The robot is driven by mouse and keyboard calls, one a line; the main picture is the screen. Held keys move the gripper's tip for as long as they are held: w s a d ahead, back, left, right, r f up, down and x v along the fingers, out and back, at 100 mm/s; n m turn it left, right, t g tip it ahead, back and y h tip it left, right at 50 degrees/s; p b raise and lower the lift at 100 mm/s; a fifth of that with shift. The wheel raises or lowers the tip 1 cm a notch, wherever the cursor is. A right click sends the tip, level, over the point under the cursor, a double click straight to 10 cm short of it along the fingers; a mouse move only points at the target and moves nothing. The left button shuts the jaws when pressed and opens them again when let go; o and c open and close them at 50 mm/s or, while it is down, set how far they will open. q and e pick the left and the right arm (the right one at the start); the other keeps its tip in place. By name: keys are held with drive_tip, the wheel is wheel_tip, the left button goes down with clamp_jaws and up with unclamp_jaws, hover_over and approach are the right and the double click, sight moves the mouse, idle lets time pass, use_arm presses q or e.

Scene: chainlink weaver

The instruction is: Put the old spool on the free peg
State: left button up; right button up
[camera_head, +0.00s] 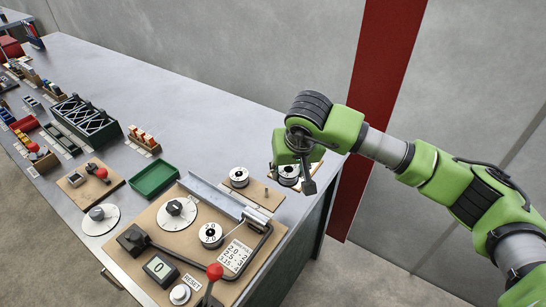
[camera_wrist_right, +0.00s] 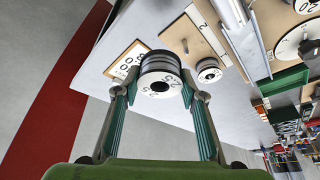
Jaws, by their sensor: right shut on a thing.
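My right gripper (camera_head: 300,174) is at the far right end of the bench. In the wrist view, its fingers (camera_wrist_right: 160,92) are closed on either side of a spool (camera_wrist_right: 160,84) with a white face and dark rim, marked with what looks like 2.5. The spool also shows beneath the gripper in the head view (camera_head: 289,176). I cannot tell how far it is above the surface. A tan peg board (camera_wrist_right: 196,38) lies beside it, with a bare peg (camera_wrist_right: 185,45) and another white spool (camera_wrist_right: 208,72). My left gripper is out of view.
A small board with a label card (camera_wrist_right: 127,62) lies beside the held spool. The machine board (camera_head: 165,262) has a lever with a red knob (camera_head: 215,271), a mounted disc (camera_head: 211,235) and a metal rail. A green tray (camera_head: 153,179) is left. Bare bench lies behind.

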drive_tip(key=p, duration=0.1)
hover_over(267, 189)
drive_tip(key=shift+f+n, duration=0.3)
drive_tip(key=shift+f, duration=0.1)
drive_tip(key=shift+w+a+f, duration=0.1)
drive_tip(key=shift+a+f, duration=0.05)
drive_tip(key=shift+f+b, duration=0.8)
drive_tip(key=shift+f, duration=1.75)
drive_tip(key=shift+f+b, duration=0.55)
drive_tip(key=shift+f, duration=0.4)
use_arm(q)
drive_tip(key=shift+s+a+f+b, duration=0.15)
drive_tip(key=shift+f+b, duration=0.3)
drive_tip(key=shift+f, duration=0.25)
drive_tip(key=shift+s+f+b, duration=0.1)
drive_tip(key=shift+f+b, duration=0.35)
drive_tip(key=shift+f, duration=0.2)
use_arm(e)
drive_tip(key=shift+w+f, duration=0.1)
drive_tip(key=shift+f, duration=0.8)
drive_tip(key=o, duration=1.4)
drive_tip(key=shift+o, duration=0.2)
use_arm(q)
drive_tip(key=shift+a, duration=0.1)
